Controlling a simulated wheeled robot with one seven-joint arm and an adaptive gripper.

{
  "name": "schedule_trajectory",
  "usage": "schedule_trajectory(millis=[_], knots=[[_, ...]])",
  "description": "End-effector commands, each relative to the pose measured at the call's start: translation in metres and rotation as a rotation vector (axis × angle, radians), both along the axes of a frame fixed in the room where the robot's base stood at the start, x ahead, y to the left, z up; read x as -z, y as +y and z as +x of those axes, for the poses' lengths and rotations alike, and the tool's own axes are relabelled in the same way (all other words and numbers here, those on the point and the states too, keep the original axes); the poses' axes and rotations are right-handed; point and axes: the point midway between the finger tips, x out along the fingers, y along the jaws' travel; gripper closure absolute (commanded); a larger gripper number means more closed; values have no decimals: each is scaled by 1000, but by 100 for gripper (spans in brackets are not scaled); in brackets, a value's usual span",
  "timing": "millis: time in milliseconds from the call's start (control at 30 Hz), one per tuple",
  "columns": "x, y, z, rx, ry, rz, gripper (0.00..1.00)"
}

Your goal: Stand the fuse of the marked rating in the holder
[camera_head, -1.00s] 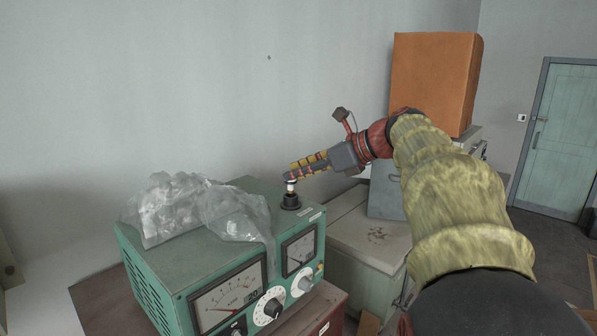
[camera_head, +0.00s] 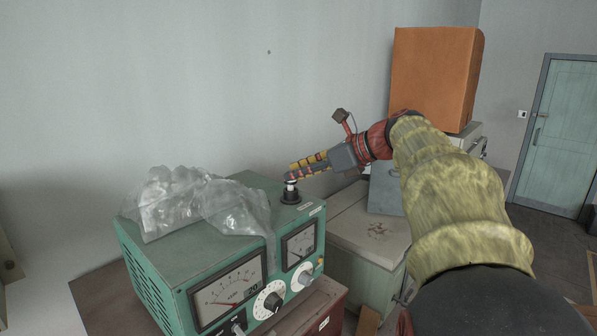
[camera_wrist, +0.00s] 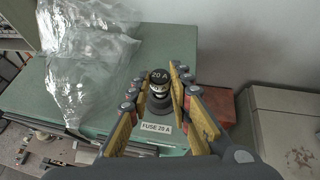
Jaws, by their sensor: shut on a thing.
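My gripper (camera_head: 292,178) is shut on a fuse (camera_head: 291,186) above the green meter box. In the wrist view the fuse's dark cap (camera_wrist: 159,76) reads "20 A", and it sits between the two yellow-padded fingers. The black round holder (camera_head: 291,197) stands on top of the box near its right edge, directly under the fuse. The fuse looks upright, its lower end at or inside the holder's mouth. How deep it sits is hidden. A label (camera_wrist: 157,128) reading "FUSE 20 A" lies beside the holder.
A crumpled clear plastic bag (camera_head: 236,208) lies on the green box (camera_head: 180,258), left of the holder, and hangs over its front. The box's front has meters and knobs. A pale cabinet (camera_head: 362,237) and an orange box (camera_head: 433,75) stand to the right.

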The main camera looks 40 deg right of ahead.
Motion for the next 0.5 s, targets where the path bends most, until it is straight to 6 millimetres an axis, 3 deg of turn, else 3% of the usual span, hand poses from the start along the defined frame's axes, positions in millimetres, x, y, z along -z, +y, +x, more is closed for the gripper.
schedule_trajectory(millis=[500], knots=[[9,0,0,0,0,0,99]])
